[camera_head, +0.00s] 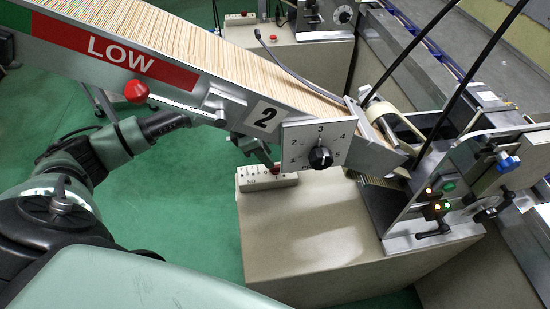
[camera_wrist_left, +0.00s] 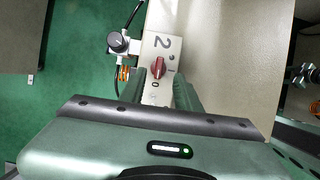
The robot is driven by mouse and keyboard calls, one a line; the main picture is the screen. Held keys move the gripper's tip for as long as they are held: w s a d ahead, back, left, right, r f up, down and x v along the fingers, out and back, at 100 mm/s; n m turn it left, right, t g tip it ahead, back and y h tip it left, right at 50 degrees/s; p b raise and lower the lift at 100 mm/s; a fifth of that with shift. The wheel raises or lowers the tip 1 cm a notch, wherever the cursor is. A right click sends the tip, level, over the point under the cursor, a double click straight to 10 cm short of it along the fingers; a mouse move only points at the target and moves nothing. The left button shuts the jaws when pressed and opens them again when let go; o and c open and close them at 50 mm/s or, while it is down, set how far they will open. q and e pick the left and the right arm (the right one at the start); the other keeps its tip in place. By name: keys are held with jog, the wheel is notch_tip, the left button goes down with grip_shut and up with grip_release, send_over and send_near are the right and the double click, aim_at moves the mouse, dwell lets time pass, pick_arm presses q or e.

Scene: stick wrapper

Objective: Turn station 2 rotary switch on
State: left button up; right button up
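The station 2 rotary switch is a red knob (camera_wrist_left: 158,67) on a pale box (camera_wrist_left: 161,48) printed with a 2 and the marks I and 0. In the head view the pale box (camera_head: 262,183) sits on the beige cabinet below the chute, with the red knob (camera_head: 275,168) on top. My left gripper (camera_wrist_left: 158,78) is open, its two fingers on either side of the box's near end, close to the knob. I cannot tell whether they touch. In the head view the chute hides most of this gripper. My right gripper is not in view.
Lit buttons (camera_head: 437,199) are at right.

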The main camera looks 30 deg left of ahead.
pick_arm(q)
jog(key=x, duration=0.4)
jog(key=shift+w+p, duration=0.1)
jog(key=shift+p, duration=0.25)
jog(key=shift+w+d+f, duration=0.15)
jog(key=shift+f, duration=0.45)
jog(key=c, duration=0.5)
grip_shut()
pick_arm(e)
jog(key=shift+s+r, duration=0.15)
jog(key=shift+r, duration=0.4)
